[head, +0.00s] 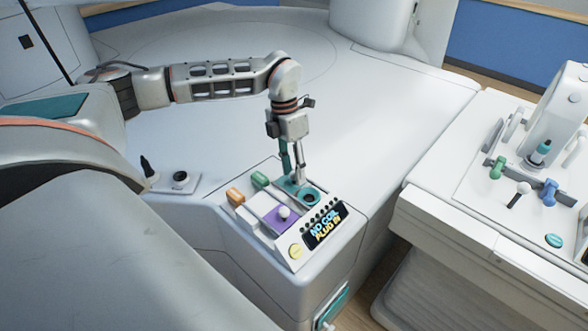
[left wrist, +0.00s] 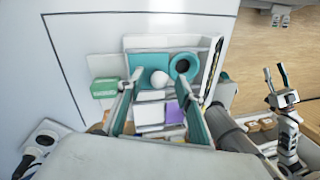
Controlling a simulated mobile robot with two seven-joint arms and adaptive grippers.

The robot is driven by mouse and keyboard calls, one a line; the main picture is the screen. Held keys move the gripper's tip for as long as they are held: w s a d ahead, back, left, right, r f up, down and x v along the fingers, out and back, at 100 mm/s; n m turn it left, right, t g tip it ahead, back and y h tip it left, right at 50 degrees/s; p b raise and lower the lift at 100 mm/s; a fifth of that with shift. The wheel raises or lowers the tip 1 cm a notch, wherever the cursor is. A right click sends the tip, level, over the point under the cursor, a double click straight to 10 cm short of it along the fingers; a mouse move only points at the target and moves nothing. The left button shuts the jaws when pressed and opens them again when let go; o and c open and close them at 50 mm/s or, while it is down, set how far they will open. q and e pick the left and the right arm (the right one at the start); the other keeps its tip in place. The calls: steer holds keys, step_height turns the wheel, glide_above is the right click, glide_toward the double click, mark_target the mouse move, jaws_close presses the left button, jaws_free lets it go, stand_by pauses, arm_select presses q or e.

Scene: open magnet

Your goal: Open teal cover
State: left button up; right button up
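A control panel (head: 262,228) carries a teal cover (head: 293,186) at its back, next to a teal ring socket (head: 310,196). In the left wrist view the teal cover (left wrist: 146,62) is a flat square. A white ball knob (left wrist: 158,80) shows over its lower part. My left gripper (head: 292,180) points down over the teal cover. In the left wrist view its fingers (left wrist: 158,82) stand apart on either side of the knob, with gaps visible; contact cannot be told. My right gripper (left wrist: 276,73) shows only in the left wrist view, off to the right, its two fingers apart.
A purple cover (head: 280,219) with a white knob, a green piece (head: 260,179), an orange piece (head: 235,196) and a yellow button (head: 296,251) crowd the panel. A display (head: 325,227) reads "NO COIL PLUG IN". A second console (head: 480,215) with several levers stands right, across a gap.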

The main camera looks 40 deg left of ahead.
arm_select(q)
step_height(320, 180, up, 12)
steer(key=a, duration=0.2)
steer(key=shift+w, duration=0.3)
steer(key=shift+f, duration=0.15)
stand_by(0.7)
